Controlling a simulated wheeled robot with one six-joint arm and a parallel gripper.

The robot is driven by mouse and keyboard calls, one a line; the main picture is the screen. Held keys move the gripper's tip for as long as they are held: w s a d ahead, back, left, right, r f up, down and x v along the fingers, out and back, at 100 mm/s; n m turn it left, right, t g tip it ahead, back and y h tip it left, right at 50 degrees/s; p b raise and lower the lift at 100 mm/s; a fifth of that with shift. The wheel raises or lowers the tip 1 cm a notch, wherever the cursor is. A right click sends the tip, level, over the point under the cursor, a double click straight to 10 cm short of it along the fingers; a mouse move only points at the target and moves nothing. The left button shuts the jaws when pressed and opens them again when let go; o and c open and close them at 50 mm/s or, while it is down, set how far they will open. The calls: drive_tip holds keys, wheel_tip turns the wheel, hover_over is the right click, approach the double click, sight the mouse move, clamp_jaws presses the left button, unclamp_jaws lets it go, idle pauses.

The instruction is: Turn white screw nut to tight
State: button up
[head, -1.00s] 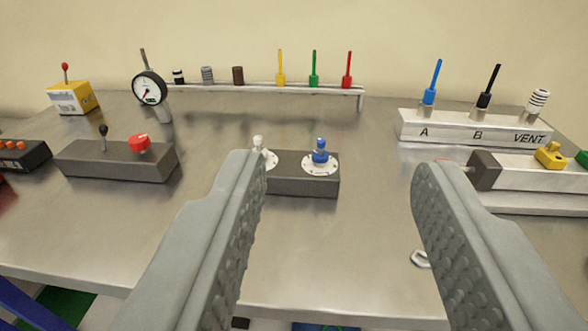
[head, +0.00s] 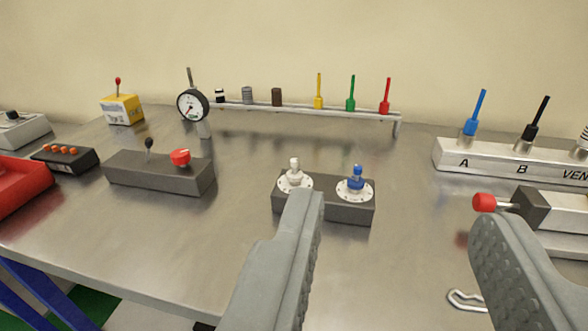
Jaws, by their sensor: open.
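The white screw nut (head: 294,171) stands upright on a round white dial at the left end of a dark grey block (head: 325,211). A blue screw nut (head: 356,178) stands on a similar dial at the right end. My gripper (head: 395,215) is open and empty, its two grey fingers wide apart in the foreground. The left fingertip overlaps the front of the block in the picture, below the white nut. The gap lies to the right of the white nut. I cannot tell how tight the nut is.
A valve block (head: 490,161) marked A and B and a cylinder with a red tip (head: 484,203) stand at right. A grey box with a red button (head: 180,157) stands left. A gauge (head: 193,105) and coloured pins are behind. Bare metal table (head: 150,230) lies front left.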

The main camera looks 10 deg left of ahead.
drive_tip(key=w+a+r+m+g, duration=0.2)
drive_tip(key=w+g, duration=0.2)
drive_tip(key=w, duration=0.3)
drive_tip(key=w+a+r+m+g, duration=0.1)
drive_tip(key=w+m+g, duration=0.1)
drive_tip(key=w+g, duration=0.35)
drive_tip(key=m+g, duration=0.5)
drive_tip(key=g, duration=0.3)
approach(295, 159)
wheel_tip(295, 159, down, 10)
drive_tip(key=shift+s+f, duration=0.1)
clamp_jaws()
